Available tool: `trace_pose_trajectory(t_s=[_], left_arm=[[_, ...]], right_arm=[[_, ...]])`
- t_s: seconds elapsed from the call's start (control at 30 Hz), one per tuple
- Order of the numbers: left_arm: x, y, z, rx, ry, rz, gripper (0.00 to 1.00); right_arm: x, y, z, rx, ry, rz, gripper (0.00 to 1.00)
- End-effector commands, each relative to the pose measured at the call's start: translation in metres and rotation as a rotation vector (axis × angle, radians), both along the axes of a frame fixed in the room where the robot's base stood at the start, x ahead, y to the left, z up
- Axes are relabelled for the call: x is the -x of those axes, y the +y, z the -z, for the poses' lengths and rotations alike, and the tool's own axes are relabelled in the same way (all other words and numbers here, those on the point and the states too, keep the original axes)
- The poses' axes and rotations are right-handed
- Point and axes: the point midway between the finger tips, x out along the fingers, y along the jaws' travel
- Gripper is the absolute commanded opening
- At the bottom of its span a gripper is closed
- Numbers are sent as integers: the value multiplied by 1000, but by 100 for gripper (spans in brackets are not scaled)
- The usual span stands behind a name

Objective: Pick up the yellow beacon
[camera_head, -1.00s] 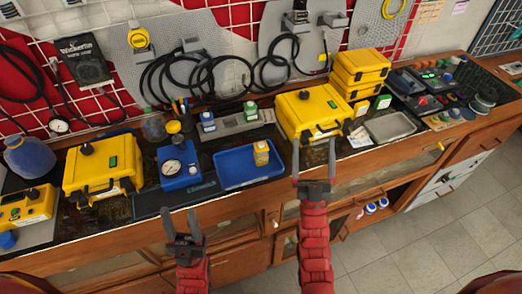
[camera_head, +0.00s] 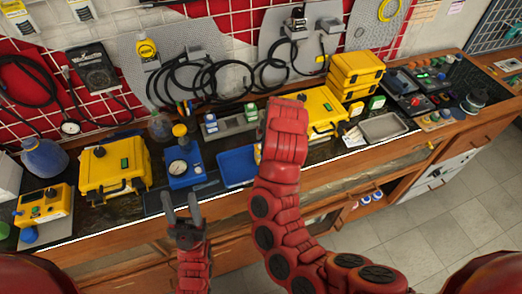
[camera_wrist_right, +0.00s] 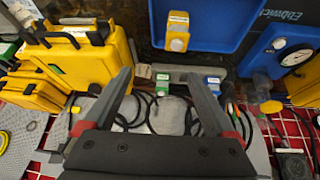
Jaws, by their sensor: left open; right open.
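The yellow beacon (camera_wrist_right: 177,32) is a small block with a pale top, in the blue tray (camera_wrist_right: 218,28) in the right wrist view. In the head view my right arm mostly hides it, and the tray (camera_head: 235,168) shows to the left of that arm. My right gripper (camera_wrist_right: 160,78) is open and empty, with the beacon beyond its fingertips and apart from them. The arm hides this gripper in the head view. My left gripper (camera_head: 181,200) is open and empty at the bench's front edge, below the blue gauge box.
Yellow cases (camera_head: 113,168) stand left and right of the tray. The blue gauge box (camera_head: 183,165) is left of it. A blue and a green beacon stand on a grey rack (camera_head: 231,124) behind it. Black hoses hang on the wall panel. A metal tray (camera_head: 383,127) lies farther right.

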Motion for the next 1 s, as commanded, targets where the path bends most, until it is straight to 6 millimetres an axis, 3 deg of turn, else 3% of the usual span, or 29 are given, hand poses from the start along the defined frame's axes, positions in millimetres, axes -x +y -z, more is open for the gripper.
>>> trace_pose_trajectory(t_s=[0.1, 0.23, 0.53, 0.8, 1.0], left_arm=[[0, 0, -5, 0, 0, 0, 50], [0, 0, -1, 0, 0, 0, 50], [0, 0, 33, 0, 0, 0, 50], [0, 0, 82, 0, 0, 0, 50], [0, 0, 97, 0, 0, 0, 50]], right_arm=[[19, 8, -8, -18, 88, -22, 90], [25, 11, -2, -21, 124, -31, 90], [8, 16, 50, -17, 123, -31, 90], [-11, 22, 96, -19, 119, -31, 90], [-18, 24, 107, -21, 121, -31, 90]])
